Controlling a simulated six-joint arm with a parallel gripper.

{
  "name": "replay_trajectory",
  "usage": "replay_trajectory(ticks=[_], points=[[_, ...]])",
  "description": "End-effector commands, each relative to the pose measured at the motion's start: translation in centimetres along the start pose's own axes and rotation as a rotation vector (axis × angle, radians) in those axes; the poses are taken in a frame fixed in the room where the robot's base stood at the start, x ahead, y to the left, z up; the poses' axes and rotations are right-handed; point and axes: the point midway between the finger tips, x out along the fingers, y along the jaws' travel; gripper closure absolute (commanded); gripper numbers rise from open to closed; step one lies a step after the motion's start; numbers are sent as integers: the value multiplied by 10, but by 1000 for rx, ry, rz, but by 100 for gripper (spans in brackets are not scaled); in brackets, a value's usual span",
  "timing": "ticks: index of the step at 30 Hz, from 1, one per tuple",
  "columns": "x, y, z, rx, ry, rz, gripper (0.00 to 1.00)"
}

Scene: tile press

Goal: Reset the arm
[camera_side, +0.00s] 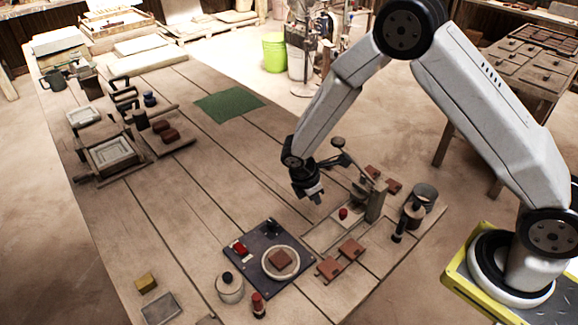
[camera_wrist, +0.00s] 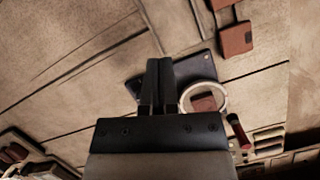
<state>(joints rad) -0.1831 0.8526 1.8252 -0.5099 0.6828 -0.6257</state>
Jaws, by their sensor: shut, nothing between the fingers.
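My gripper (camera_side: 314,196) hangs above the wooden table (camera_side: 190,215), to the left of the small press and above and right of the dark board. In the wrist view, my gripper (camera_wrist: 159,62) has its two black fingers together with nothing between them. The press (camera_side: 374,200) stands on the right part of the table with a lever and a red knob near its base. The dark blue board (camera_side: 262,284) carries a pale ring (camera_side: 297,268) with a reddish-brown tile (camera_side: 281,260) inside it. The ring (camera_wrist: 222,98) also shows in the wrist view, where my fingers hide part of the board.
Red-brown tiles (camera_side: 350,249) lie near the press. A lidded jar (camera_side: 229,288) and a red-topped bottle (camera_side: 258,305) stand at the front. A green mat (camera_side: 229,104) lies farther back. Frames and tools fill the far left; the table middle is clear.

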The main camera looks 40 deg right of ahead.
Motion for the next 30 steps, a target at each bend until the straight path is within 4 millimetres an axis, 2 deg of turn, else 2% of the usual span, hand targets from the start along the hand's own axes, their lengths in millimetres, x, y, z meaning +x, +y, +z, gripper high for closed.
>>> replay_trajectory(ticks=[8,18,30], points=[[-37,-16,25,251,103,-6,100],[-81,-50,61,645,256,-30,100],[-114,-97,98,1095,426,-72,100]])
